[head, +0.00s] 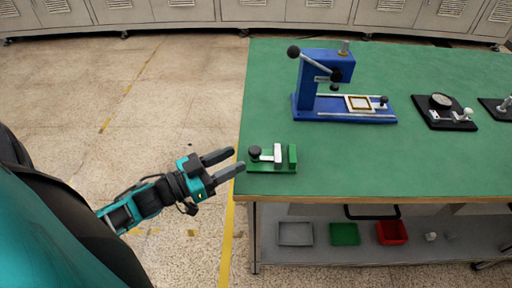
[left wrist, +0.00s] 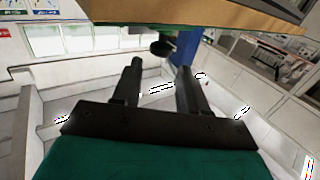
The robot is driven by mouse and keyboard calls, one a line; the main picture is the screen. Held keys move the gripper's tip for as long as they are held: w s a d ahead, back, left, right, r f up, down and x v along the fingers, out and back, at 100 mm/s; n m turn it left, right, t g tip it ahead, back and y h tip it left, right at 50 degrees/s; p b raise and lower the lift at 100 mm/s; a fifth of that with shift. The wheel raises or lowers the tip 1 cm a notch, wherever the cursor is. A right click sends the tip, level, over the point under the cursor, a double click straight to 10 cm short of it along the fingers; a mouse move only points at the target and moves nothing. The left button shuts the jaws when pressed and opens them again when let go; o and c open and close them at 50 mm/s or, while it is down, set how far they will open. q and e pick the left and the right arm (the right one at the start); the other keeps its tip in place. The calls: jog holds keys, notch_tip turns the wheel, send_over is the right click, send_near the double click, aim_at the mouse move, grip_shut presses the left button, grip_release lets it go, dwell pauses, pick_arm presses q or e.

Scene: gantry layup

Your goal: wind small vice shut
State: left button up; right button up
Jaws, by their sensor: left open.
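The small vice (head: 272,168) sits near the left front corner of the green-topped table. It has a green base, a round black knob (head: 255,152) on its left, a pale sliding jaw (head: 277,153) and a green fixed jaw (head: 292,155). A gap shows between the jaws. My left gripper (head: 237,160) is open and empty, just left of the vice, fingers pointing towards the knob without touching it. In the left wrist view the open fingers (left wrist: 160,66) show with nothing between them; a dark rounded thing lies beyond, and I cannot tell surely what it is. My right gripper is out of view.
The table (head: 210,0) is not cut short: its green top (head: 420,165) is clear at front right. A blue press (head: 325,75) with a lever stands behind the vice. A black dial fixture (head: 443,118) stands further right. Trays, one red (head: 391,232), lie on the shelf below.

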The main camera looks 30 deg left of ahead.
aim_at(255, 149)
pick_arm(q)
jog(key=x, duration=0.7)
jog(key=shift+w, duration=0.15)
jog(key=c, duration=0.6)
